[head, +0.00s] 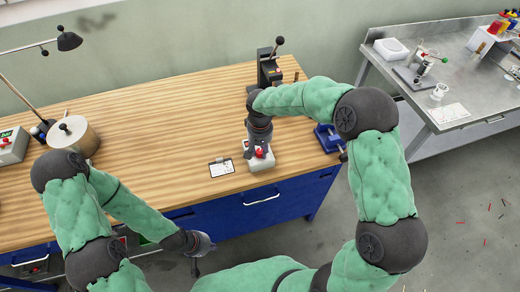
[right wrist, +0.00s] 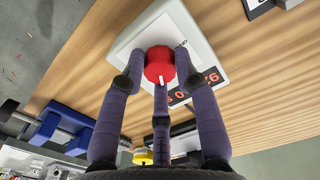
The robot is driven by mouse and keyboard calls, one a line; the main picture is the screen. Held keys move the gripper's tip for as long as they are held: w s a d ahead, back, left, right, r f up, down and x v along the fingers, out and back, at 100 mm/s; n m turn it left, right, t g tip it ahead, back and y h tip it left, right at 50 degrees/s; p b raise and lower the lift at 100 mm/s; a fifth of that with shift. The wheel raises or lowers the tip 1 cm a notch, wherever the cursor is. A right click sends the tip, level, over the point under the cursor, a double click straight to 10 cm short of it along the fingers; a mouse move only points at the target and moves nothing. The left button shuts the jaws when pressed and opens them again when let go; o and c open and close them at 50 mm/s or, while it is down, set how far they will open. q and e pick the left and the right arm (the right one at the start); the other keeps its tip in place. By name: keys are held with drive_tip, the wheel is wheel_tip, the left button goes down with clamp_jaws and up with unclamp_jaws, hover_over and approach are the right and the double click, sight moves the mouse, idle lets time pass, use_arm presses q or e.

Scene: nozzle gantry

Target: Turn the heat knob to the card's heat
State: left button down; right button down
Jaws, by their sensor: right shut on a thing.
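The red heat knob (right wrist: 159,62) sits on a white control box (right wrist: 128,48) and has a white pointer mark on its near side. In the head view the box (head: 262,164) stands near the table's front edge under my right gripper (head: 258,147). The card (head: 222,167) lies left of the box, its writing too small to read. My left gripper (head: 197,258) hangs before the table, its jaws unclear.
A blue vise (head: 328,138) stands right of the box, and a dark lever device (head: 268,68) behind. The wooden tabletop (head: 165,130) between is clear. A metal bench (head: 455,85) stands at the right.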

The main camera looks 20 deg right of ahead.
sight(260, 151)
idle(0.3)
drive_tip(key=c, duration=0.9)
unclamp_jaws()
wheel_tip(260, 151, up, 12)
